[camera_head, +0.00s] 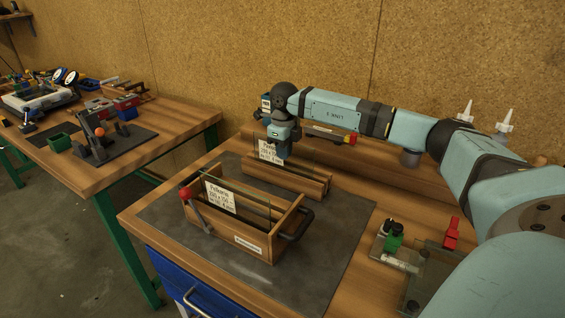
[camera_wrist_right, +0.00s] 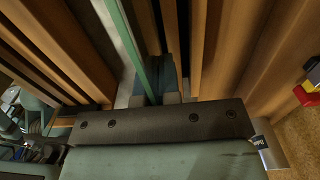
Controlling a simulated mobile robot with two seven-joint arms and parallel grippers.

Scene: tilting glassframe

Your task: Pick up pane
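A clear pane (camera_head: 269,151) with a white label stands upright in the wooden rack (camera_head: 284,183) at the back of the dark mat. My right gripper (camera_head: 281,152) points down at the top of this pane. In the right wrist view the pane's green edge (camera_wrist_right: 136,50) runs up to the gripper (camera_wrist_right: 157,88), beside a dark teal finger. I cannot tell whether the fingers are closed on it. Another labelled pane (camera_head: 221,196) stands in the wooden carrier (camera_head: 240,235) in front. My left gripper is not in view.
The carrier has a red-knobbed lever (camera_head: 187,193) on its left and a dark handle (camera_head: 298,223) on its right. A green-and-black tool (camera_head: 393,236) and a red clamp (camera_head: 452,233) are at the right. Bare mat (camera_head: 310,270) lies in front.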

